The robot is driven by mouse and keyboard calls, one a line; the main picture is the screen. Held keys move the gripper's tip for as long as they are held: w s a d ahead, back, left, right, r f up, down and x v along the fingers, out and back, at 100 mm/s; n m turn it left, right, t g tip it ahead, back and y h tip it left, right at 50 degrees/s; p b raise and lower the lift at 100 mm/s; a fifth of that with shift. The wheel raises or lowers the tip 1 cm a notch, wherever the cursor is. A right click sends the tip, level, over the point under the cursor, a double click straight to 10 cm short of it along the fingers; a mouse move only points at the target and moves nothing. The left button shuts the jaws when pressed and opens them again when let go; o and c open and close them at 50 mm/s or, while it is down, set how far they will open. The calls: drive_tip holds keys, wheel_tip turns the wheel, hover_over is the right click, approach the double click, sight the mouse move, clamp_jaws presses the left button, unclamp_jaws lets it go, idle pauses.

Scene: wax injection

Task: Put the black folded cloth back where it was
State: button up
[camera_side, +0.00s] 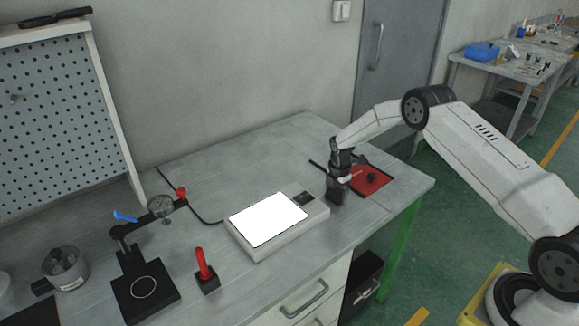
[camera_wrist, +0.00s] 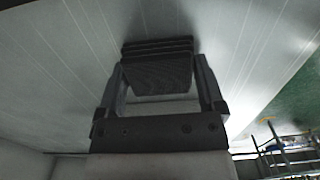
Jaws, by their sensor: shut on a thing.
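The black folded cloth (camera_wrist: 158,72) shows in the wrist view as a dark, layered block between the two fingers of my gripper (camera_wrist: 160,62). My gripper is shut on it, with a finger against each side. In the side view my gripper (camera_side: 338,188) points down over the right part of the grey workbench, between the light box and the red mat. There the cloth blends with the dark fingers, and I cannot tell whether it touches the bench top.
A light box (camera_side: 240,241) with a bright white panel stands left of my gripper. A red mat (camera_side: 378,187) with a small black thing lies just right. A red-handled tool (camera_side: 202,264), a dial stand (camera_side: 145,288) and a metal pot (camera_side: 65,270) stand further left. The back bench (camera_side: 265,150) is clear.

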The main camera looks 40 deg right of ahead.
sight(337, 191)
drive_tip(key=shift+f, duration=0.15)
drive_tip(key=o, duration=0.8)
wheel_tip(337, 191, up, 12)
drive_tip(key=shift+r, duration=0.15)
idle(0.6)
